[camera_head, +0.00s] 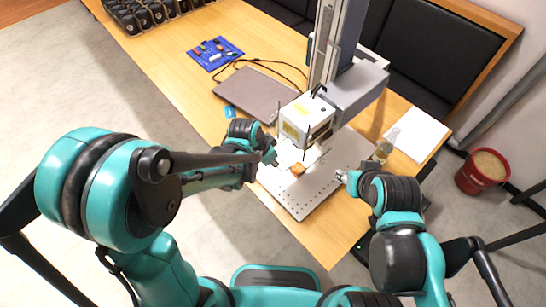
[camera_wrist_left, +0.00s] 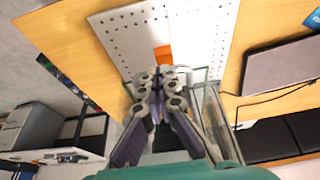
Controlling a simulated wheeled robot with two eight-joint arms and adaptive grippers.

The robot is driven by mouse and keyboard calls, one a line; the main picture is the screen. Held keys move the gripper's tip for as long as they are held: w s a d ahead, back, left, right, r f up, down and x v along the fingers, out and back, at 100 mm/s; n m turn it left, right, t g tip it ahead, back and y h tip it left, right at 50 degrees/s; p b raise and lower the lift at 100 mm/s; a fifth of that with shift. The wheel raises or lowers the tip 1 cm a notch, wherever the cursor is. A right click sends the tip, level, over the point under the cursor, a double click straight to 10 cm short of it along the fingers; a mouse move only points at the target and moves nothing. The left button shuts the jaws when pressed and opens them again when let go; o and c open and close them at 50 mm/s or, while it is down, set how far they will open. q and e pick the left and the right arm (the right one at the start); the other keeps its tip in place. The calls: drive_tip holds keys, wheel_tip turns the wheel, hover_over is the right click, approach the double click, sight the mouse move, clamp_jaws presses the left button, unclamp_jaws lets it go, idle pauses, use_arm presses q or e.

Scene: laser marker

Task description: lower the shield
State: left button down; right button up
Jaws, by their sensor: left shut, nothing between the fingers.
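The laser marker's white head (camera_head: 305,115) hangs from a grey column over a perforated metal plate (camera_head: 305,200). The shield (camera_wrist_left: 208,115) shows as clear panels with thin dark edges beside my left gripper in the left wrist view. In the head view its clear faces are hard to make out below the marker head. My left gripper (camera_head: 271,153) is left of the marker head, shut and empty; its fingers also show in the left wrist view (camera_wrist_left: 160,78). I cannot tell whether it touches the shield. My right gripper (camera_head: 342,176) is at the plate's right side, its fingers too small to read.
An orange block (camera_head: 297,170) lies on the plate. A closed laptop (camera_head: 253,93), a blue board (camera_head: 215,53) and cables lie behind on the wooden table. A clear bottle (camera_head: 386,145) and white paper (camera_head: 416,135) are at the right. A red bin (camera_head: 480,173) stands on the floor.

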use_arm(q)
wheel_tip(320, 180, down, 12)
drive_tip(key=b, duration=0.9)
use_arm(e)
wheel_tip(320, 180, down, 11)
drive_tip(key=shift+r, duration=0.2)
use_arm(q)
drive_tip(key=shift+f, duration=0.1)
drive_tip(key=p+v, duration=0.6)
drive_tip(key=v, duration=0.8)
drive_tip(key=shift+w+d+p, duration=0.35)
use_arm(e)
wheel_tip(320, 180, up, 7)
drive_tip(key=s+a, duration=0.1)
drive_tip(key=shift+f, duration=0.1)
